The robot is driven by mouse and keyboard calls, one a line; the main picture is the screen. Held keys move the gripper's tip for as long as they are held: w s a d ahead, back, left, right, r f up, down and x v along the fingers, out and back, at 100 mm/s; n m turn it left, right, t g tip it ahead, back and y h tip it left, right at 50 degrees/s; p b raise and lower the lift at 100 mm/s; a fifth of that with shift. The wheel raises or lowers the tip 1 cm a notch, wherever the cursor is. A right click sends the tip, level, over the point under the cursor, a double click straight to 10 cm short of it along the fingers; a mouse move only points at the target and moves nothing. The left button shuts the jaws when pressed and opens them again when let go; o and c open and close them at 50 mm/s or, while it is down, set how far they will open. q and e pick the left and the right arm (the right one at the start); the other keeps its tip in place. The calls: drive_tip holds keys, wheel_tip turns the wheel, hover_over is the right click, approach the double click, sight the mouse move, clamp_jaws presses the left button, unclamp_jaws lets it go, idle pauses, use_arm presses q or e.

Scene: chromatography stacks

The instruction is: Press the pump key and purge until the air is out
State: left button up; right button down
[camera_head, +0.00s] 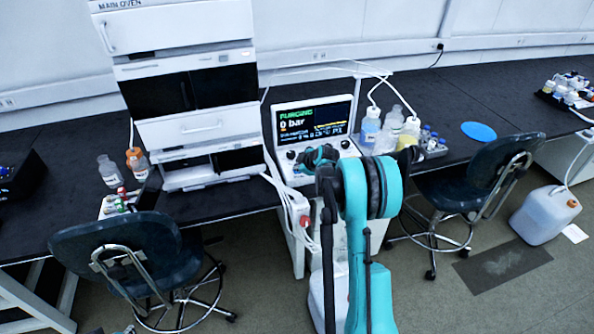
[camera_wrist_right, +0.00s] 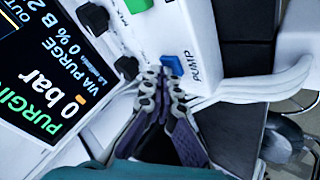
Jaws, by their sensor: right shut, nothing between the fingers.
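The pump unit (camera_head: 340,97) stands on the dark bench, its screen reading "PURGING" and "0 bar" in the head view. In the right wrist view its screen (camera_wrist_right: 38,80) also shows "VIA PURGE". The blue pump key (camera_wrist_right: 172,63), with the label "PUMP" beside it, sits on the white panel. My right gripper (camera_wrist_right: 166,76) is shut and empty, its fingertips right at the key's lower edge; I cannot tell whether they press it. In the head view my right arm covers part of the panel, and the key is hidden.
Black knobs (camera_wrist_right: 127,67) sit near the key on the panel. A tall instrument stack (camera_head: 190,85) stands left of the pump unit. Solvent bottles (camera_head: 370,128) with tubing stand to its right. Two chairs (camera_head: 125,250) and a waste can (camera_head: 545,213) stand in front of the bench.

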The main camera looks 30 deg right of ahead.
drive_tip(key=shift+r, duration=0.1)
drive_tip(key=shift+r+p, duration=0.55)
drive_tip(key=shift+r, duration=0.25)
drive_tip(key=shift+r+p, duration=1.6)
drive_tip(key=shift+r, duration=0.9)
